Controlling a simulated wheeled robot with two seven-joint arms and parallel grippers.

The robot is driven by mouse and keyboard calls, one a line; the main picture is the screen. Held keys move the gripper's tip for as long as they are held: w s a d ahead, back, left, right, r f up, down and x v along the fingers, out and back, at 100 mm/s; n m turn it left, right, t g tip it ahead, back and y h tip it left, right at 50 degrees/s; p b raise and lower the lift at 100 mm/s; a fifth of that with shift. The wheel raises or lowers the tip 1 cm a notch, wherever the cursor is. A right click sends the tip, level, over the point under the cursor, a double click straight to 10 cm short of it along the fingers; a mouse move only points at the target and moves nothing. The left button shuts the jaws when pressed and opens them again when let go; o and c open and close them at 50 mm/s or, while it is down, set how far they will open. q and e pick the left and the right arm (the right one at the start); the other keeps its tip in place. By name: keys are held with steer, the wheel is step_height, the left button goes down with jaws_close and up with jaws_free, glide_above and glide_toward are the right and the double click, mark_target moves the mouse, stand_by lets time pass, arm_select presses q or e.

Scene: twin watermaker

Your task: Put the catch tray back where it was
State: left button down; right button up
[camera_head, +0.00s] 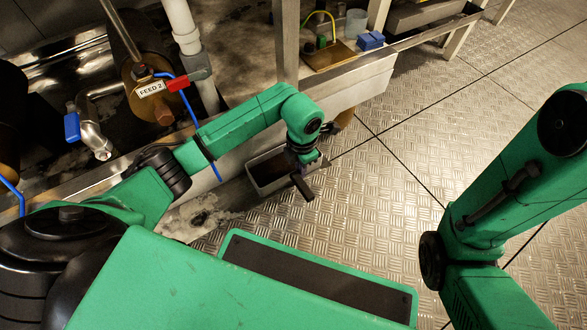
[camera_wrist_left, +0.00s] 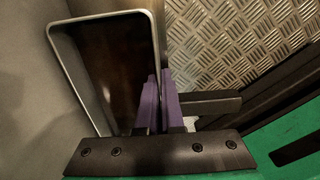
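The catch tray (camera_head: 256,187) is a grey, open rectangular tray with a dark brown inside. In the head view it is beside the foot of the metal frame, partly hidden by my left wrist. My left gripper (camera_head: 305,172) points down at the tray's right side. In the left wrist view the tray (camera_wrist_left: 104,19) fills the upper left, and the gripper's purple fingers (camera_wrist_left: 160,100) are close together on either side of its right wall, pinching it. Whether the tray touches the floor is unclear. My right gripper is out of view.
A metal bench (camera_head: 345,80) with a blue box (camera_head: 370,41) on it stands above and behind the tray. A valve tagged FEED 2 (camera_head: 151,88) and a blue-handled tap (camera_head: 73,127) are at the left. The chequered floor (camera_head: 400,150) right of the tray is clear.

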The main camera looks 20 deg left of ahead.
arm_select(q)
steer(key=shift+r, duration=0.2)
steer(key=shift+d, duration=0.1)
steer(key=c, duration=1.1)
jaws_free()
steer(key=shift+s+f, duration=0.1)
steer(key=shift+f, duration=0.1)
steer(key=shift+o, duration=0.2)
